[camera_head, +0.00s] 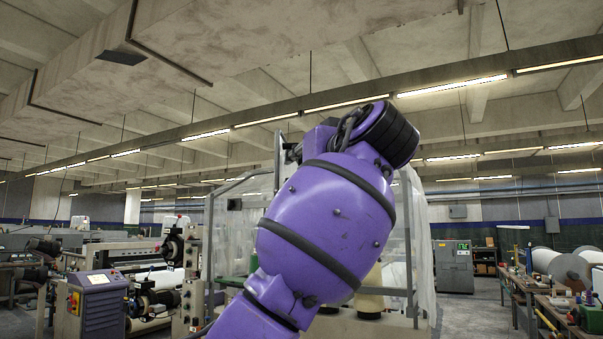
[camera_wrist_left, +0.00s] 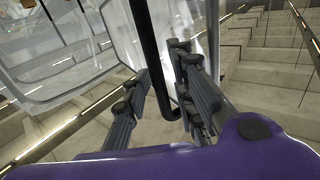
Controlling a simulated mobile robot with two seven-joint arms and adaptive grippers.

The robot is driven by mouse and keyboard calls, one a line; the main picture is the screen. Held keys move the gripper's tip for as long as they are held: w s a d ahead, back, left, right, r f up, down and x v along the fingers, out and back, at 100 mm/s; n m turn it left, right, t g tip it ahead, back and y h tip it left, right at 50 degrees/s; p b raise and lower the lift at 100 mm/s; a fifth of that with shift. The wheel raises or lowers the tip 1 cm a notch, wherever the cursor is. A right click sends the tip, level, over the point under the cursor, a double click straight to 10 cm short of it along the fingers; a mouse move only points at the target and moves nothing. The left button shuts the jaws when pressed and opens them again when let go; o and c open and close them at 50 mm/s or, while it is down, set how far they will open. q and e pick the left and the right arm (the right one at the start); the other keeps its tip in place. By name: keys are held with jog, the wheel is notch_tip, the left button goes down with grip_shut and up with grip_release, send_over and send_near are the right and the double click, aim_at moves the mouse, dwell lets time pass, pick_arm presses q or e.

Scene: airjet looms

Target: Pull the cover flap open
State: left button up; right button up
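The cover flap is a clear panel in a grey frame (camera_wrist_left: 105,35), seen close up in the left wrist view. A black bar (camera_wrist_left: 152,50) runs down in front of it and bends into a hook at its lower end. My left gripper (camera_wrist_left: 163,98) has its fingers apart, one on each side of the bar's lower end. The right-hand fingers are very near the bar; I cannot tell whether they touch. In the head view my purple left arm covers the middle, and only a dark bit of the left gripper (camera_head: 289,152) shows beside the frame. My right gripper is not in view.
In the head view a framed, clear-walled enclosure (camera_head: 408,235) stands behind my arm. A loom with a control panel (camera_head: 97,281) is at left. A grey cabinet (camera_head: 453,266) and a workbench (camera_head: 560,315) are at right. Open floor shows between enclosure and workbench.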

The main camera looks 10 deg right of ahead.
pick_arm(q)
jog(key=s+d, duration=0.2)
jog(key=s, duration=0.9)
jog(key=shift+s, duration=0.35)
